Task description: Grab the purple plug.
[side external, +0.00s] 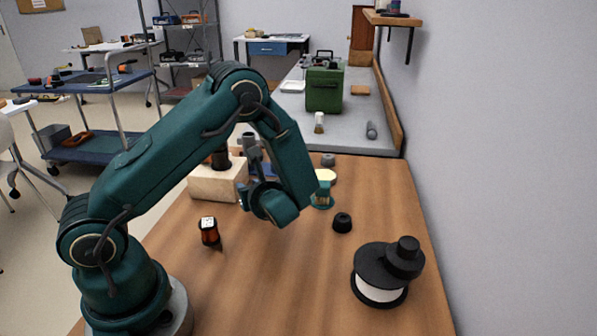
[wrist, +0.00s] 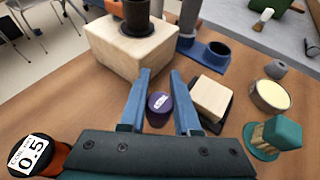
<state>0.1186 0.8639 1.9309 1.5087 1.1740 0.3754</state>
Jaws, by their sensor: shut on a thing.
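The purple plug (wrist: 159,104) is a small round piece with a white label on top. It shows in the wrist view between the two blue fingers of my gripper (wrist: 160,76). My gripper is shut on it, low over the wooden table. In the side view the plug cannot be made out, and my arm's wrist covers most of the gripper.
A pale wooden block (wrist: 128,50) with a black cylinder stands just beyond. A black tray (wrist: 219,122) holding a wood block, a cream-topped tin (wrist: 270,95) and a teal piece (wrist: 274,138) are to the right. A labelled orange-black item (side external: 209,232) and black-white spool (side external: 381,291) stand nearer.

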